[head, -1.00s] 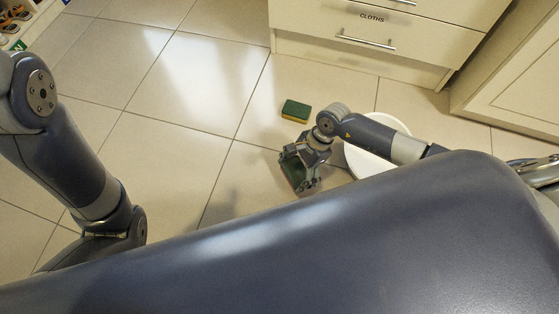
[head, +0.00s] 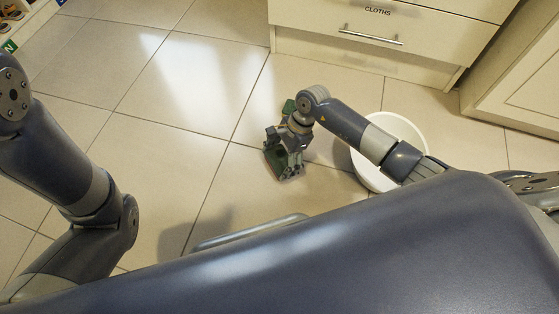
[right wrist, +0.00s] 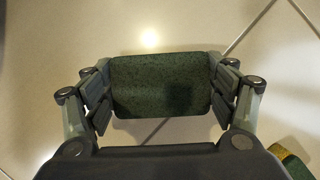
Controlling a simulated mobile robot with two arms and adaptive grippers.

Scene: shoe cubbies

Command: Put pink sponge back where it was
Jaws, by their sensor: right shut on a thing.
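My right gripper (right wrist: 160,88) is shut on a sponge (right wrist: 160,80), gripping it from both ends. Only its dark green scouring face shows in the right wrist view; its other colour is hidden, so I cannot tell whether it is pink. In the head view the right gripper (head: 285,154) is above the floor tiles, left of the white bucket. A second sponge, green and yellow (right wrist: 292,165), lies on the floor at the lower right of the right wrist view. In the head view this floor sponge (head: 289,105) is mostly hidden behind my right arm. My left gripper is out of view.
A white round bucket (head: 415,126) stands on the floor under my right forearm. A cream drawer unit labelled CLOTHS (head: 350,45) is at the back, with another cream cabinet (head: 525,90) at right. Tiles in the middle and left are clear.

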